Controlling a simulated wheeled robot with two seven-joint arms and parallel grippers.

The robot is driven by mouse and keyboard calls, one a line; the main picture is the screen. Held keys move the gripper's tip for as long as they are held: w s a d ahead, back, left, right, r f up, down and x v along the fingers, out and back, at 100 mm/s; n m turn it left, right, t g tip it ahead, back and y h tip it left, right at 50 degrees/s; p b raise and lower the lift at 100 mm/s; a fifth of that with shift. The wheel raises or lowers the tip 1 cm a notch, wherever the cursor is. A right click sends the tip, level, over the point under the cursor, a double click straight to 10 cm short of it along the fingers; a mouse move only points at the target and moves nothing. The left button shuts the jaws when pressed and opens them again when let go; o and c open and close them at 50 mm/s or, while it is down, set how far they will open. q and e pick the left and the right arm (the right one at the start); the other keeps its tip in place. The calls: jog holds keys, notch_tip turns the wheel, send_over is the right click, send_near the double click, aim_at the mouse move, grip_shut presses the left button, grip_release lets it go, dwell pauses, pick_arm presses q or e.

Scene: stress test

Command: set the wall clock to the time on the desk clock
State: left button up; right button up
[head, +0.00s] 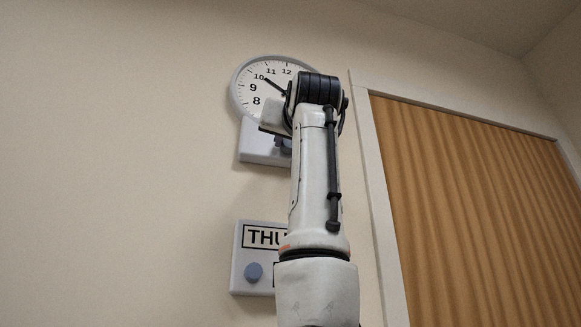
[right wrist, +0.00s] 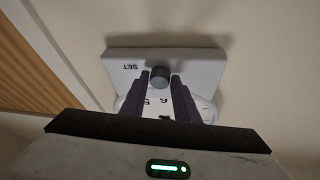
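The round white wall clock (head: 243,98) hangs high on the wall. A dark hand points near the 10; my right arm hides its right side and lower part. Just below the clock is a pale box (head: 252,156), marked SET in the right wrist view (right wrist: 205,68). The desk clock and my left gripper are not in view.
A wooden slatted surface (head: 470,210) in a white frame (head: 374,200) is to the right. The wall at left is bare.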

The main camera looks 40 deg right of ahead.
jog(key=c, duration=0.5)
jog(key=shift+c, duration=0.2)
jog(key=shift+n, duration=0.3)
jog(key=n+y+p, duration=0.1)
jog(key=n+y, duration=0.2)
jog(key=n, duration=0.4)
jog(key=d+n+t+y+p, duration=0.1)
jog(key=n+y+p, duration=0.1)
jog(key=n, duration=0.5)
jog(key=s+n+t+y+p, duration=0.1)
jog(key=n+y, duration=0.4)
jog(key=n, duration=0.2)
jog(key=shift+d+r+p, duration=0.15)
jog(key=shift+r+p, duration=0.2)
jog(key=shift+r, duration=0.05)
jog(key=shift+w+n, duration=0.1)
jog(key=shift+n, duration=0.2)
